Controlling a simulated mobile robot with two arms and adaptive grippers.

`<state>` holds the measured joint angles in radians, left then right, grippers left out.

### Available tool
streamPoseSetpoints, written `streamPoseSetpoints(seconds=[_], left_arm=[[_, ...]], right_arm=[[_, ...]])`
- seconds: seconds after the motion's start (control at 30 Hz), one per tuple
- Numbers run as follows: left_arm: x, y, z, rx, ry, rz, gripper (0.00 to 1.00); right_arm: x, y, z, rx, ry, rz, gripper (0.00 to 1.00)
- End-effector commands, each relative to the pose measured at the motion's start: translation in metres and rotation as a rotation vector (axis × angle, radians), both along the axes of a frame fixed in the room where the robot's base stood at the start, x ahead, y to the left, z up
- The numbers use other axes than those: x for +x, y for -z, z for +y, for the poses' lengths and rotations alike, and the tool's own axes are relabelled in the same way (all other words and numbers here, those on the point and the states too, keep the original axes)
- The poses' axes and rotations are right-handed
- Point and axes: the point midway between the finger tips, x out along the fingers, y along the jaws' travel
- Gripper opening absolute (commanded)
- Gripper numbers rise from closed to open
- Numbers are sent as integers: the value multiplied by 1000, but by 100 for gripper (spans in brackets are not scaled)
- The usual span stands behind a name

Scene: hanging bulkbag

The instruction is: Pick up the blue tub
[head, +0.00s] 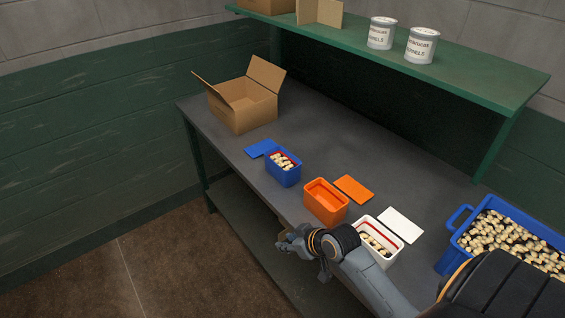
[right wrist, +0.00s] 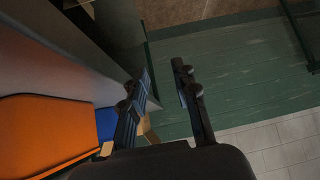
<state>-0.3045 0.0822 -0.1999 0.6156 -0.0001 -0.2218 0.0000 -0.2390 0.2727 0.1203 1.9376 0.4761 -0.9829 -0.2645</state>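The blue tub (head: 284,177) stands upright on the grey table in the head view, with pale pieces and some red inside. Its flat blue lid (head: 261,148) lies beside it on the far left side. My right gripper (head: 299,252) is off the table's front edge, nearer the camera than the tub and apart from it. In the right wrist view the right gripper (right wrist: 162,72) shows two fingers apart with nothing between them. A blue patch (right wrist: 108,123), which seems to be the blue tub, is left of the fingers. My left gripper is not in view.
An orange tub (head: 325,204) with its lid (head: 354,189) and a white tub (head: 366,224) with its lid (head: 401,225) stand to the right. A cardboard box (head: 240,112) is behind. A filled blue crate (head: 451,262) is at right. A green shelf (head: 470,80) overhangs the back.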

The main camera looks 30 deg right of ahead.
Motion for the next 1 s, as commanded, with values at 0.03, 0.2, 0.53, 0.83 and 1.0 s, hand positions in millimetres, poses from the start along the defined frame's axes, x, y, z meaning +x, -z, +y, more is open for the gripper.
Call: streamPoseSetpoints(seconds=[0.03,0.2,0.53,0.83,1.0], left_arm=[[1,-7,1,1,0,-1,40],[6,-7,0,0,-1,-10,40],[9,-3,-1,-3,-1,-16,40],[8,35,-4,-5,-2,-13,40],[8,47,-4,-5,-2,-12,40]], right_arm=[[12,-28,-6,1,-8,-49,29],[56,-70,-43,25,18,-202,29],[113,-116,-112,63,124,-417,29],[164,-93,-110,65,129,-424,29],[185,-86,-109,63,129,-424,29]])
